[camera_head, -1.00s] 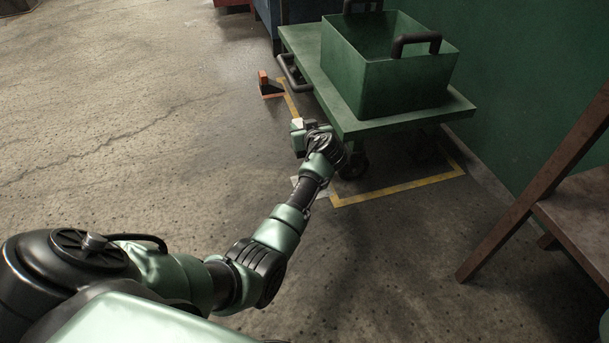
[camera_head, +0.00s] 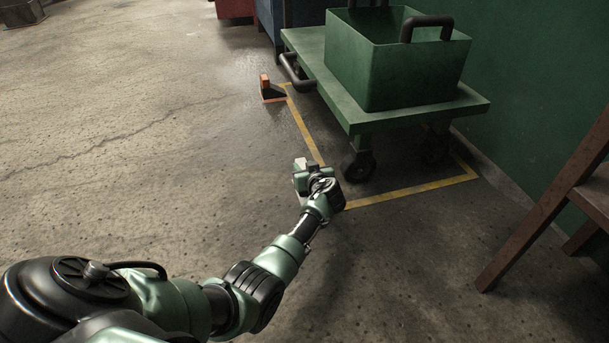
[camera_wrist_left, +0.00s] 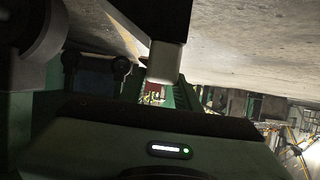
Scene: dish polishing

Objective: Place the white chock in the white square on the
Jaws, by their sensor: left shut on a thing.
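My left gripper (camera_head: 308,176) is low over the floor, near the front left corner of the yellow floor outline. It is shut on a small whitish block, the white chock (camera_head: 300,164), which shows just past the fingers. The chock's pale face also shows in the left wrist view (camera_wrist_left: 165,62), below a dark finger. The gripper hides part of the chock, and I cannot tell whether it touches the floor. The white square on the floor is mostly or wholly hidden behind my gripper and arm. My right gripper is not in view.
A green cart (camera_head: 400,118) on black wheels carries a green bin (camera_head: 390,75), just beyond and right of my gripper. Yellow tape (camera_head: 412,191) outlines its floor space. An orange-and-black chock (camera_head: 271,90) lies at the tape's far left. A brown wooden frame (camera_head: 545,215) stands right.

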